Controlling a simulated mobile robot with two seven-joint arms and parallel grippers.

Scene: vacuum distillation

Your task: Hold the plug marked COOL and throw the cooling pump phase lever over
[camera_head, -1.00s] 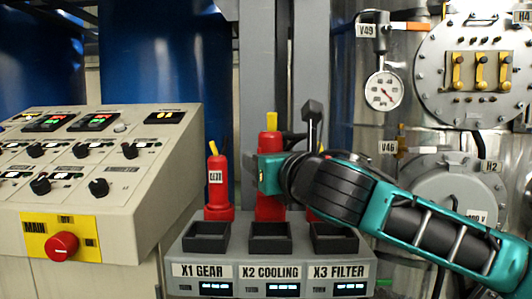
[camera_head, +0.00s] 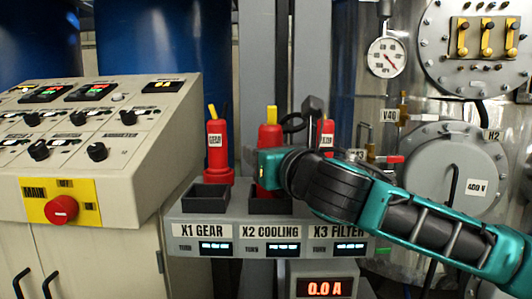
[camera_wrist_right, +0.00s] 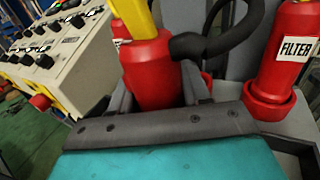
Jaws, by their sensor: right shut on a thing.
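My right gripper (camera_head: 268,170) is shut on a red plug with a yellow top (camera_head: 269,135). The plug is upright at the X2 COOLING socket (camera_head: 258,205), its lower end close to the socket; whether it is seated cannot be told. In the right wrist view the plug (camera_wrist_right: 148,70) stands between the dark fingers (camera_wrist_right: 150,98), with a black cable running off to the right. No COOL marking is readable on it. I cannot make out the phase lever. My left gripper is out of view.
The GEAR plug (camera_head: 217,150) stands left behind the X1 socket (camera_head: 205,197), which is empty. The FILTER plug (camera_head: 327,132) stands right, partly behind my arm. A control desk (camera_head: 150,190) with a red MAIN knob (camera_head: 61,209) is left. A 0.0 A display (camera_head: 325,287) sits below.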

